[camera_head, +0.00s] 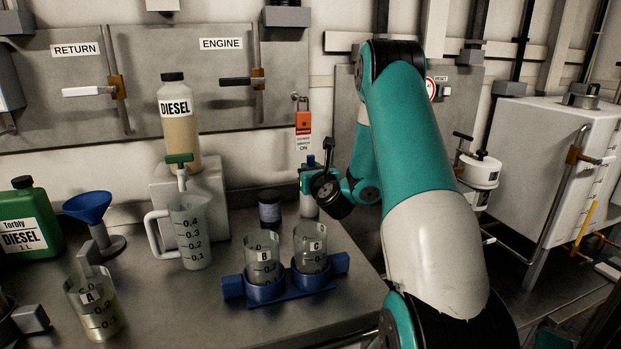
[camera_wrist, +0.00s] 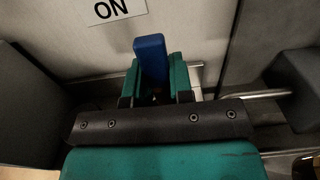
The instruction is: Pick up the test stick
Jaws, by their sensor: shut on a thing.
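My gripper (camera_head: 308,180) is at the back of the bench, right of the middle in the head view. In the wrist view its green fingers (camera_wrist: 158,80) are shut around a blue upright piece, the test stick (camera_wrist: 150,52). The stick's blue top also shows just above the fingers in the head view (camera_head: 311,160). Its lower part is hidden by the fingers. A pale bottle (camera_head: 309,207) stands directly below the gripper. I cannot tell whether the stick is still inside it.
A dark-capped jar (camera_head: 270,210) stands just left of the pale bottle. Beakers B (camera_head: 261,262) and C (camera_head: 311,250) sit in a blue holder (camera_head: 290,292) in front. An orange lock tag (camera_head: 303,120) hangs on the wall behind. The diesel bottle (camera_head: 180,125) is farther left.

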